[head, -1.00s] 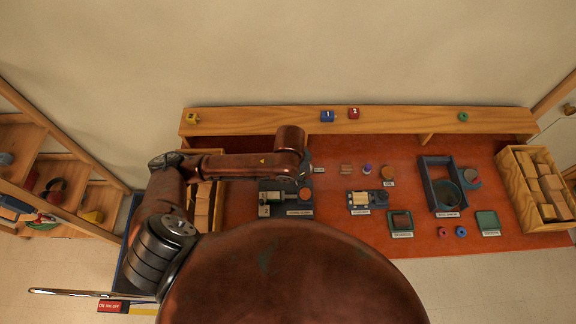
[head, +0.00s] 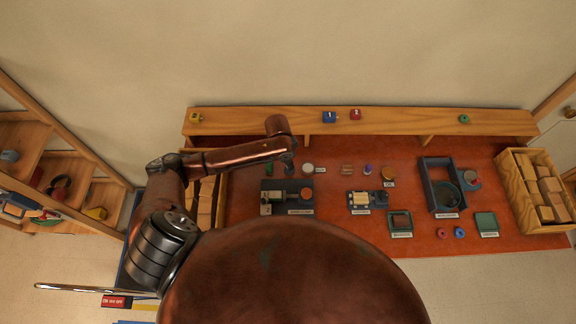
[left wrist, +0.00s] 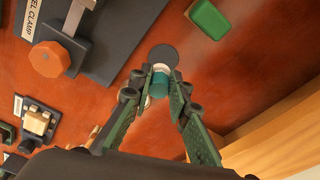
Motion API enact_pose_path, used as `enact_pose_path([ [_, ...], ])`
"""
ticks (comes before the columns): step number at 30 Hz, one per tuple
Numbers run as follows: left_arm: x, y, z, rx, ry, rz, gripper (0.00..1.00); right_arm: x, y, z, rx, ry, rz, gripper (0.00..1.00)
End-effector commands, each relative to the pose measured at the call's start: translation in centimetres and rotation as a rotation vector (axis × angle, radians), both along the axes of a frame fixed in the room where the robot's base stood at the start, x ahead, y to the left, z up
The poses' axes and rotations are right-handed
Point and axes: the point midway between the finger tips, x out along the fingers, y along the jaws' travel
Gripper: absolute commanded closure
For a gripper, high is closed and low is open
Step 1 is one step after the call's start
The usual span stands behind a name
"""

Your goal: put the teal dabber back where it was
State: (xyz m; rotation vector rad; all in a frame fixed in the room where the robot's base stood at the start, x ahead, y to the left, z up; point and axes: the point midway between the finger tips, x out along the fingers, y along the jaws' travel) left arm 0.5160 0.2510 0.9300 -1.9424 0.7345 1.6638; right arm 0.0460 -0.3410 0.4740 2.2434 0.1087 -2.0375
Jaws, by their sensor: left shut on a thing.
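The teal dabber (left wrist: 160,82) shows in the left wrist view as a small teal cylinder with a pale band. My left gripper (left wrist: 157,90) is shut on it, with a finger on either side. A dark grey disc (left wrist: 163,55) lies just beyond the dabber's far end in the picture; I cannot tell whether they touch. In the head view my left gripper (head: 289,166) is small and dark above the back left of the red mat, and the dabber is not clear there. My right gripper is not in view.
A clamp on a dark base (head: 272,197) with an orange knob (left wrist: 50,58) stands close to the gripper. A round pale-topped item (head: 308,169) is just right of it. A wooden shelf (head: 400,122) runs along the back. Block crates (head: 513,185) stand at the sides.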

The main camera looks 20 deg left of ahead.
Motion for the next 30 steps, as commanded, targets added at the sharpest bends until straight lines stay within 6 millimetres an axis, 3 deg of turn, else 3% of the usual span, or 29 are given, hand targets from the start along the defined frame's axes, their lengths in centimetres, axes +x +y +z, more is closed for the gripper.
enact_pose_path([
  [9,0.3,0.3,-3.4,0.001,-0.001,0.000,1.00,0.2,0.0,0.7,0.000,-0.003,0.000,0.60],
  [19,0.3,0.3,-3.8,0.000,0.000,0.001,1.00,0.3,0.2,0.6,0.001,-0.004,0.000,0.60],
  [20,0.3,0.3,-3.8,0.001,-0.001,0.001,0.82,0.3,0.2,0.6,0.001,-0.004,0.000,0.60],
  [27,0.3,0.3,-3.7,0.000,0.000,0.000,0.66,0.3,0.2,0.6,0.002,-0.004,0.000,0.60],
  [30,0.3,0.3,-3.7,0.000,0.000,0.000,0.64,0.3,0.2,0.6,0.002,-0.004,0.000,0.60],
])
